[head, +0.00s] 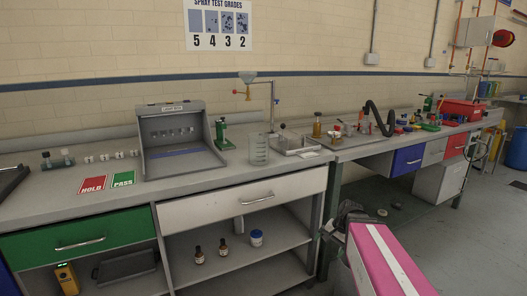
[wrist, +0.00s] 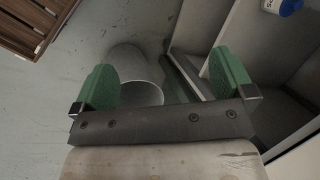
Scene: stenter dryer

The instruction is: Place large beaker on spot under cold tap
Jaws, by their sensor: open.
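A large clear beaker (head: 259,149) with graduation marks stands upright on the grey bench, between the grey open-front box and a shallow metal tray. My gripper (wrist: 165,82) has green fingers spread wide apart with nothing held between them. In the head view my gripper is mostly hidden by my pink arm, low in front of the bench and well to the right of the beaker. A grey cylinder, seemingly a bin (wrist: 135,75), shows below and between the fingers in the wrist view, apart from them. I cannot pick out the cold tap or its spot with certainty.
A funnel stand (head: 247,84) rises behind the beaker. The metal tray (head: 296,143) is right of it; the grey box (head: 180,142) and a green device (head: 223,135) are left. A black curved arm (head: 381,118) stands farther right. A wooden slatted thing (wrist: 36,22) lies on the floor.

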